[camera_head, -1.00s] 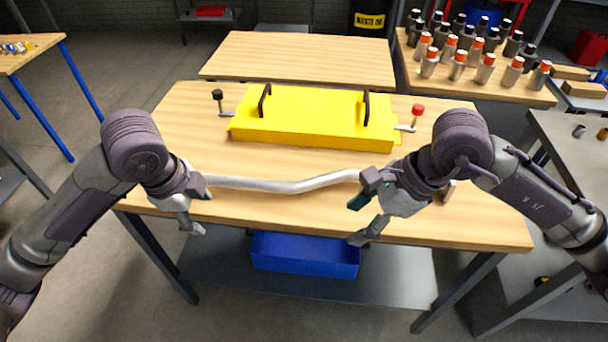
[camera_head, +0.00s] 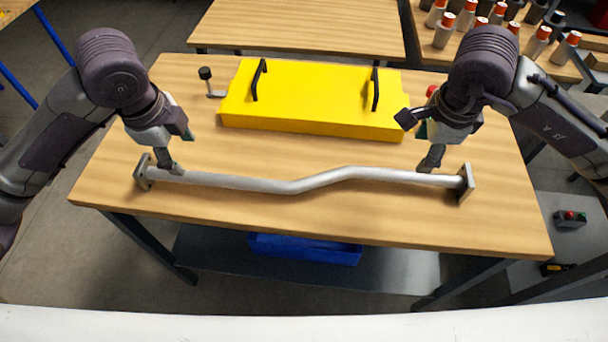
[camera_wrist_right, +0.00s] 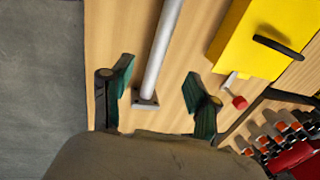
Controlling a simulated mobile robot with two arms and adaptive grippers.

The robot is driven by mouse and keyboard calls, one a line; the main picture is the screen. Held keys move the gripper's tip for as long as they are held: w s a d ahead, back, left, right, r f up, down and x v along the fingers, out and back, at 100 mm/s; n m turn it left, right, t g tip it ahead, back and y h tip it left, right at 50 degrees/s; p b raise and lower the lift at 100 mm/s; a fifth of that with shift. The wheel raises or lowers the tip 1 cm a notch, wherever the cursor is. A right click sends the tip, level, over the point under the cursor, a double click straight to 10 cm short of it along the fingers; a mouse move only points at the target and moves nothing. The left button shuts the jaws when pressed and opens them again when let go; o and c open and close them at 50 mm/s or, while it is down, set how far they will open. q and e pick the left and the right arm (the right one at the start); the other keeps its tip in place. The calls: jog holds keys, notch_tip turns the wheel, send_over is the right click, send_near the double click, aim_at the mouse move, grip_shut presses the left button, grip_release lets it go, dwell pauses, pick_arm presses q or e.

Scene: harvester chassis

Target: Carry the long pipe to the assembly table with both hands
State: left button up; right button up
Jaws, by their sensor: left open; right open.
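The long pipe (camera_head: 240,183) is a grey, bent metal tube with a square flange at each end. It lies along the front part of a wooden table (camera_head: 330,222). My left gripper (camera_head: 181,150) is open and empty, close to the pipe's left end. My right gripper (camera_head: 418,143) is open and empty, over the table near the pipe's right end. In the right wrist view the pipe (camera_wrist_right: 164,45) and its end flange show between the spread fingers (camera_wrist_right: 160,82), with no finger closed on it. I cannot tell which table is the assembly table.
A yellow box (camera_head: 315,95) with two black handles sits behind the pipe. Another wooden table (camera_head: 300,25) stands behind, its visible top bare. Bottles (camera_head: 445,30) crowd a table at the back right. A blue bin (camera_head: 305,250) is on the lower shelf.

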aim_at(202, 174)
pick_arm(q)
jog(key=x, duration=1.3)
jog(key=shift+w+d+f, duration=0.1)
jog(key=shift+f, duration=0.25)
pick_arm(e)
jog(key=x, duration=1.3)
jog(key=shift+w+a+f, duration=0.1)
jog(key=shift+f, duration=0.25)
pick_arm(q)
jog(key=shift+c, duration=0.2)
pick_arm(e)
jog(key=shift+c, duration=0.2)
pick_arm(q)
grip_shut()
pick_arm(e)
grip_shut()
pick_arm(q)
jog(key=shift+w+r, duration=0.15)
jog(key=shift+r, duration=0.05)
pick_arm(e)
jog(key=shift+w+r, duration=0.1)
jog(key=shift+r, duration=0.1)
